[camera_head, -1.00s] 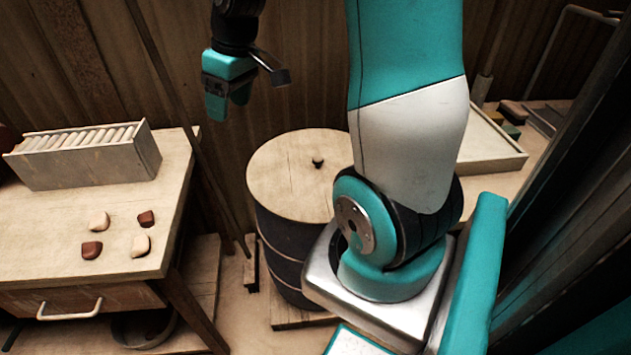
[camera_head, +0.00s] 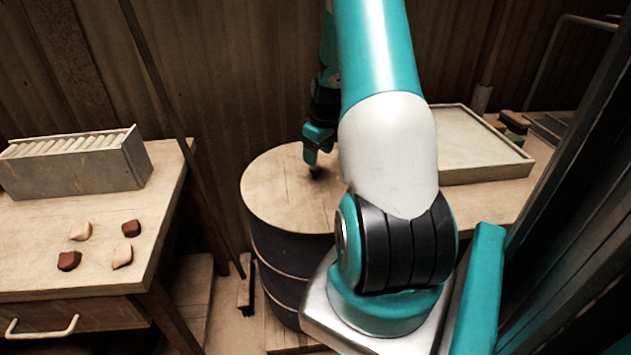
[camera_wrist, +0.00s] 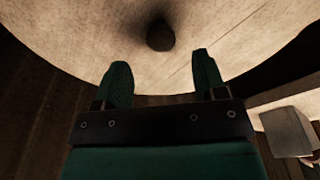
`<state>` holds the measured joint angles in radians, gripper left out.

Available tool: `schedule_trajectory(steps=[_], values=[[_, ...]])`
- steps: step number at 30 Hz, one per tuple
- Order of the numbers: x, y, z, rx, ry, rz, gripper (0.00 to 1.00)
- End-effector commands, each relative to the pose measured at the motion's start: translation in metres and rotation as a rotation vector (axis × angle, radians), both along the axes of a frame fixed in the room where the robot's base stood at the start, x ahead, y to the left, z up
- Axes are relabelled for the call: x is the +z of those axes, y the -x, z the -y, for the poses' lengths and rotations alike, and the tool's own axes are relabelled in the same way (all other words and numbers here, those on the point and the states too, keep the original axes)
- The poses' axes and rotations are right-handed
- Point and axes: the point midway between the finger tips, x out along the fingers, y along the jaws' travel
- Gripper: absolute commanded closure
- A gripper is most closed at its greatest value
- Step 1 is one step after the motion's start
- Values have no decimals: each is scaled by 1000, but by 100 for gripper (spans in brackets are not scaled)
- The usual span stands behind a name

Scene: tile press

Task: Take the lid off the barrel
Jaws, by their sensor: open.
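The barrel (camera_head: 278,262) is dark with pale hoops and stands on the floor between the table and my arm. Its round wooden lid (camera_head: 272,196) lies on top and also fills the upper part of the wrist view (camera_wrist: 85,45). A small dark knob (camera_head: 316,172) sits on the lid and shows in the wrist view (camera_wrist: 161,35). My gripper (camera_head: 314,160) is above the lid, close to the knob. In the wrist view my gripper (camera_wrist: 160,75) is open, with the knob beyond the fingertips and nothing between them. In the head view I cannot tell whether it touches the knob.
A wooden table (camera_head: 90,265) on the left bears a grey box of pale rods (camera_head: 75,170) and several small brown and beige pieces. A shallow tray (camera_head: 485,150) lies on a bench at the right. A rod leans between table and barrel.

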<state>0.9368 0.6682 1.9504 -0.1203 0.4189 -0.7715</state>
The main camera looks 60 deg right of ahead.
Motion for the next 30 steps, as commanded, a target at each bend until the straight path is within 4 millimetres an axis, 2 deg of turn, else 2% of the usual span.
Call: schedule_trajectory(steps=[7, 15, 24, 30], values=[[-20, -3, -1, 0, -1, -1, 35], [-58, -8, -1, 0, 0, 0, 35], [-62, -9, -1, 0, 1, 1, 35], [-62, -9, -1, 0, 1, 1, 81]])
